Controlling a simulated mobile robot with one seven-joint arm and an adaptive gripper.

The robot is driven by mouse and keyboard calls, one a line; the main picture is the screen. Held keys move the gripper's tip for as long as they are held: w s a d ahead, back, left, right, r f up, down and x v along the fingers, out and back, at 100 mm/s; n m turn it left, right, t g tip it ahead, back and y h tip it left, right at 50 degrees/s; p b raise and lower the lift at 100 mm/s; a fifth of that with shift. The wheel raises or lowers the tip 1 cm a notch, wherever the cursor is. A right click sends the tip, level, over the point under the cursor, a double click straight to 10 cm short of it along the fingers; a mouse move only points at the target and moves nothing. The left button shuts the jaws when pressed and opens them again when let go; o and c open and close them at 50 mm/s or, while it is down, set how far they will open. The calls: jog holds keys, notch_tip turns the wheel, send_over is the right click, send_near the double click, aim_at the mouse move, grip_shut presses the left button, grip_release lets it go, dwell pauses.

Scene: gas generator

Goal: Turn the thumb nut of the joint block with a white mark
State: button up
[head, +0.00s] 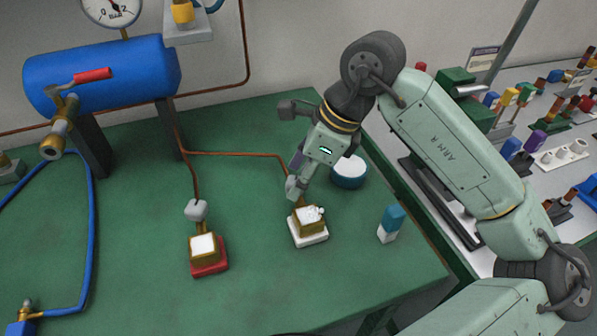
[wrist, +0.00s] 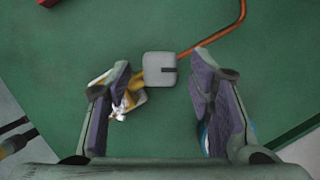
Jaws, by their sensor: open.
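The joint block (head: 309,222) on a white base plate (head: 310,238) stands on the green table and has small white pieces on top. In the wrist view the block (wrist: 132,98) shows partly behind the left finger. Its thumb nut (wrist: 160,69) is a grey rounded square with a dark line at its right side, joined to a copper pipe. My gripper (head: 294,178) is open just above and behind this block; in the wrist view its fingers (wrist: 160,100) are spread, with the nut centred ahead, between and beyond the tips. I see no contact. In the head view the nut is hard to separate from the gripper.
A similar block (head: 204,247) on a red base with a grey nut (head: 196,210) stands to the left. A blue-sided round dish (head: 349,173) is right of my gripper, and a blue-and-white piece (head: 391,223) further right.

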jog(key=shift+a+f, duration=0.25)
jog(key=shift+f, duration=0.25)
grip_shut()
dwell(0.3)
